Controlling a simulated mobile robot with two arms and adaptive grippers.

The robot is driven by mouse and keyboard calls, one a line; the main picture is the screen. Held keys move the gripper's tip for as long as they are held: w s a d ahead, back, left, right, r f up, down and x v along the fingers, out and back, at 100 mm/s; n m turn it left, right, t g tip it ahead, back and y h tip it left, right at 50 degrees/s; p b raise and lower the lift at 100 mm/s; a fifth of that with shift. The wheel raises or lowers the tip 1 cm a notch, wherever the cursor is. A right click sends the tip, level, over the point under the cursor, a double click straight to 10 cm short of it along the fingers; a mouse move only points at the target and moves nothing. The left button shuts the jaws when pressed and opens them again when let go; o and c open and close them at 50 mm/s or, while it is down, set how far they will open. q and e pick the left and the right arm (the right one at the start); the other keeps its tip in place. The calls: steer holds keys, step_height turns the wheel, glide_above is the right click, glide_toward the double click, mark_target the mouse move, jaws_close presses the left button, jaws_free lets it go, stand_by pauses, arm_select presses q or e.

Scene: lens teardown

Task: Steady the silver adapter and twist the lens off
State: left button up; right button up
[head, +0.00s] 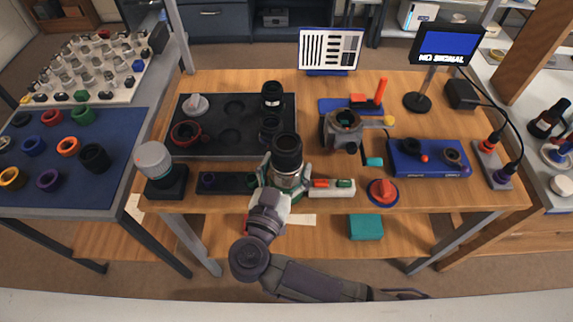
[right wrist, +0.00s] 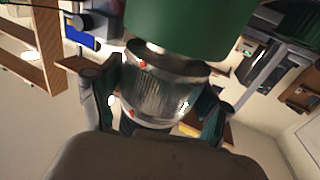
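The lens (head: 287,150) is black and upright at the table's front edge in the head view. The silver adapter (head: 288,181) sits directly under it. My right gripper (head: 284,176) reaches it from the front, one finger on each side. In the right wrist view the ribbed silver adapter (right wrist: 165,90), with small red marks, lies between the fingertips of my right gripper (right wrist: 163,88), which appear to touch its sides. A large green cylinder (right wrist: 190,22) adjoins the adapter there. What supports the adapter is hidden by my gripper. My left gripper is not in view.
A black tray (head: 205,144) with round recesses lies behind and left. A camera body (head: 343,130) stands to the right. A dark strip (head: 228,182) and a pale holder (head: 335,190) flank the adapter. A red knob (head: 383,190) and blue tray (head: 428,160) stand further right.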

steer(key=shift+o, duration=1.3)
steer(key=v, duration=1.2)
